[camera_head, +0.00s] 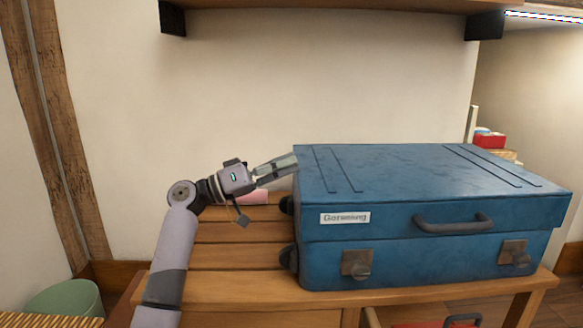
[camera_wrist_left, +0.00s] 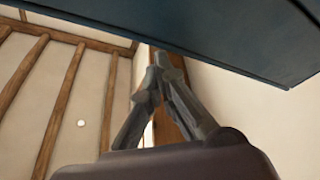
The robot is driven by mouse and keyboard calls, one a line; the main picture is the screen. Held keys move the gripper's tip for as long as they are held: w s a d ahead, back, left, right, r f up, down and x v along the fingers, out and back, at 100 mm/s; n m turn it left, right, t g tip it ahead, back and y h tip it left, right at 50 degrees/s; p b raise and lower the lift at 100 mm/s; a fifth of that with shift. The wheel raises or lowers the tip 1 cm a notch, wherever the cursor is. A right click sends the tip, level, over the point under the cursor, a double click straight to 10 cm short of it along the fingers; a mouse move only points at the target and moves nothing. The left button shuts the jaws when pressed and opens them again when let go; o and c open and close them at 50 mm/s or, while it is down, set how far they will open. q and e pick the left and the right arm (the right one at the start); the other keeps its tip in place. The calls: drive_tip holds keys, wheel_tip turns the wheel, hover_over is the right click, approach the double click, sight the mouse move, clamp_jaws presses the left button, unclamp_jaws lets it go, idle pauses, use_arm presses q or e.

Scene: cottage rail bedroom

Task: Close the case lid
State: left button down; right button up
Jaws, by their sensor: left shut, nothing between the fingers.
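A blue case (camera_head: 400,260) stands on a slatted wooden bench, with two latches and a handle on its front. Its lid (camera_head: 410,170) lies flat over the body, with a thin seam along the front; I cannot tell whether it is fully seated. My left gripper (camera_head: 292,160) is shut and empty at the lid's back left corner; I cannot tell if it touches. In the left wrist view the gripper (camera_wrist_left: 155,75) has its fingertips together, just below a dark blue surface of the case (camera_wrist_left: 220,35). My right gripper is not in view.
The wooden bench (camera_head: 225,290) has bare slats left of the case, with a pink item (camera_head: 254,198) near the back. A shelf (camera_head: 330,4) hangs above. A green bin (camera_head: 66,298) stands at lower left. A red box (camera_head: 489,140) is behind the case at right.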

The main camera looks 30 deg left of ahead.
use_arm(q)
drive_tip(key=shift+f, duration=0.5)
drive_tip(key=r+v, duration=0.1)
drive_tip(key=v, duration=1)
drive_tip(key=shift+s+a+f, duration=0.2)
drive_tip(key=shift+s+a, duration=0.1)
drive_tip(key=shift+s, duration=0.1)
